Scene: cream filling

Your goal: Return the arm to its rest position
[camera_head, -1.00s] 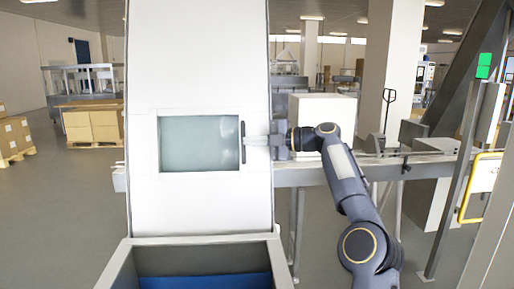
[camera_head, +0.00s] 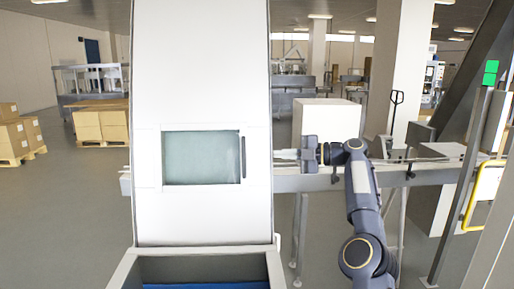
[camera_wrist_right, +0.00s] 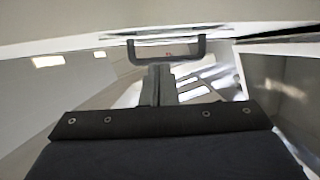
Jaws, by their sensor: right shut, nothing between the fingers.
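My right gripper (camera_head: 280,155) is shut and empty. Its fingers point left, toward the white machine housing (camera_head: 200,60), and stop at about its right edge in the head view. The housing has a closed window panel (camera_head: 202,158) with a dark vertical handle (camera_head: 243,157) on its right side. The fingertips are apart from the handle. In the right wrist view the shut fingers (camera_wrist_right: 158,84) stand in front of the handle (camera_wrist_right: 140,57), a dark bracket shape. My left gripper is not in view.
A grey conveyor rail (camera_head: 290,183) runs behind my right arm, with a white box (camera_head: 330,118) behind it. A grey bin (camera_head: 200,268) stands below the housing. A post with a green light (camera_head: 490,73) and a yellow frame (camera_head: 484,195) are at the right.

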